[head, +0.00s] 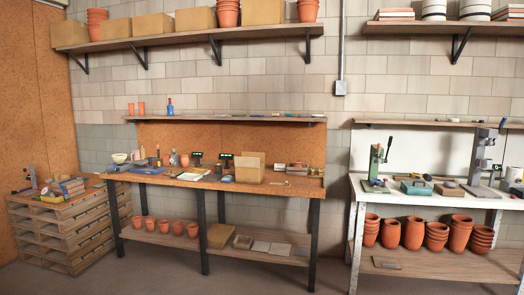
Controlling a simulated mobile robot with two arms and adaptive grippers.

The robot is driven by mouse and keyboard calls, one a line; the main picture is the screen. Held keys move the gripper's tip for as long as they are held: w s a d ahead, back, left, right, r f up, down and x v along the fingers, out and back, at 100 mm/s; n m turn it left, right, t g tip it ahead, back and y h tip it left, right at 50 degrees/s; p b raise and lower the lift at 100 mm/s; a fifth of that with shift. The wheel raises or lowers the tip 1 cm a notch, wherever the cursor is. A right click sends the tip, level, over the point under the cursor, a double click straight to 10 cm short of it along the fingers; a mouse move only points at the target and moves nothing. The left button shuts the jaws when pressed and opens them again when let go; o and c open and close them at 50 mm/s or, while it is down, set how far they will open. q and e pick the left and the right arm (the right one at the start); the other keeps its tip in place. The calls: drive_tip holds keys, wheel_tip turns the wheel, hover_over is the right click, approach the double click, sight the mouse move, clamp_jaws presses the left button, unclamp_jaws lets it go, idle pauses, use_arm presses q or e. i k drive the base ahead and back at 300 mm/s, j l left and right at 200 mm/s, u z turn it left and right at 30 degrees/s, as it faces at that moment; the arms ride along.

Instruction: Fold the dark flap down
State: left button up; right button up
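A tan cardboard box (249,175) stands on the wooden workbench (305,184), right of the bench's middle. Its top looks open, with panels or flaps standing up along the top. I cannot tell at this size which of its flaps is the dark one. Neither of my grippers is in view.
Dark devices with green displays (196,156), tools and papers crowd the workbench left of the box. Terracotta pots (164,227) stand on its lower shelf. A white bench (352,213) with presses is at right, and stacked pallets (60,235) at left. The floor in front is clear.

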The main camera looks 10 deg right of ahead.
sight(260, 155)
drive_tip(key=i+l+z, duration=0.1)
drive_tip(key=i+z, duration=0.15)
drive_tip(key=i, duration=2.55)
drive_tip(key=j+z, duration=0.15)
drive_tip(key=z, duration=0.2)
drive_tip(key=j+z, duration=0.15)
drive_tip(key=z, duration=0.25)
drive_tip(key=j+z, duration=0.25)
drive_tip(key=j, duration=0.5)
drive_tip(key=j+z, duration=0.3)
drive_tip(key=j, duration=0.5)
drive_tip(key=j+z, duration=0.25)
drive_tip(key=j, duration=0.5)
drive_tip(key=k, duration=0.05)
